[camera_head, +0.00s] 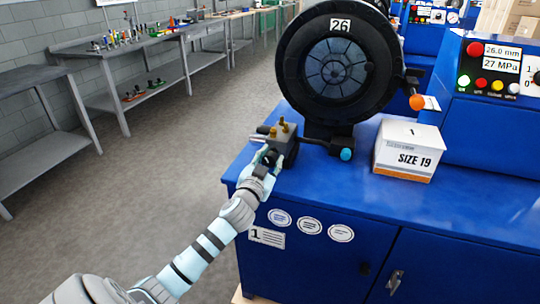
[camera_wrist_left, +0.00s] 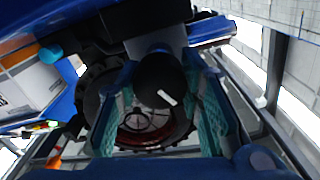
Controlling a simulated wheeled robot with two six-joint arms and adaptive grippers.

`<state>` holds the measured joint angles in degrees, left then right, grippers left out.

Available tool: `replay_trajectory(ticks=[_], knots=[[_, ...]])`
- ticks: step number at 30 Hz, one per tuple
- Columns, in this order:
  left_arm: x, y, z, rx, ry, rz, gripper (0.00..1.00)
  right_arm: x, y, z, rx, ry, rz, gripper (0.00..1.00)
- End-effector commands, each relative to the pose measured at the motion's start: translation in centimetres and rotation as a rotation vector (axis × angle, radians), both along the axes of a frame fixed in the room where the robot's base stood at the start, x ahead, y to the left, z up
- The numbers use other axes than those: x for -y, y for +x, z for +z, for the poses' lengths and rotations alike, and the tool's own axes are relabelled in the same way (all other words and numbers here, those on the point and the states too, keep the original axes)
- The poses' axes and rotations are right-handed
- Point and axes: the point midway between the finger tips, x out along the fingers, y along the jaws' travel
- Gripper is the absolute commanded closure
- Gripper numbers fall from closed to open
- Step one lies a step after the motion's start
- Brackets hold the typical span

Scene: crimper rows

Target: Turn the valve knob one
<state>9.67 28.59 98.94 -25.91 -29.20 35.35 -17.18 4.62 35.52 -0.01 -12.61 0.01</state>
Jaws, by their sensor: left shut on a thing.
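The valve knob (camera_head: 269,157) sits on the front of a grey valve block (camera_head: 283,138) at the left corner of the blue crimper cabinet. In the left wrist view the knob (camera_wrist_left: 161,88) is round and black with a short white mark tilted across its face. My left gripper (camera_head: 265,166) reaches it from the front, and its fingers hide part of it in the head view. Its teal finger pads stand on either side of the knob in the wrist view, and the gripper is shut on it. My right gripper is not in view.
A round black crimper head (camera_head: 338,65) marked 26 stands behind the valve. A lever with a blue ball (camera_head: 347,154) sticks out right of the block. A SIZE 19 box (camera_head: 408,151) stands on the cabinet top. A control panel (camera_head: 497,68) is far right. Floor left is clear.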

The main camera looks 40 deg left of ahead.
Motion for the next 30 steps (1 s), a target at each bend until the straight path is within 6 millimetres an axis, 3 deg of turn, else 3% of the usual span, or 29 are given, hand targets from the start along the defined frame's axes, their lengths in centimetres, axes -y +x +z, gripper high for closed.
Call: replay_trajectory(ticks=[15,30], knots=[[0.1,0.0,0.1,-0.123,0.355,-0.001,0.94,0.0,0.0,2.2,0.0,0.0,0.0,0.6],[0.1,0.0,0.0,-0.151,0.438,-0.001,0.94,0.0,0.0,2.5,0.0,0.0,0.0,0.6]])
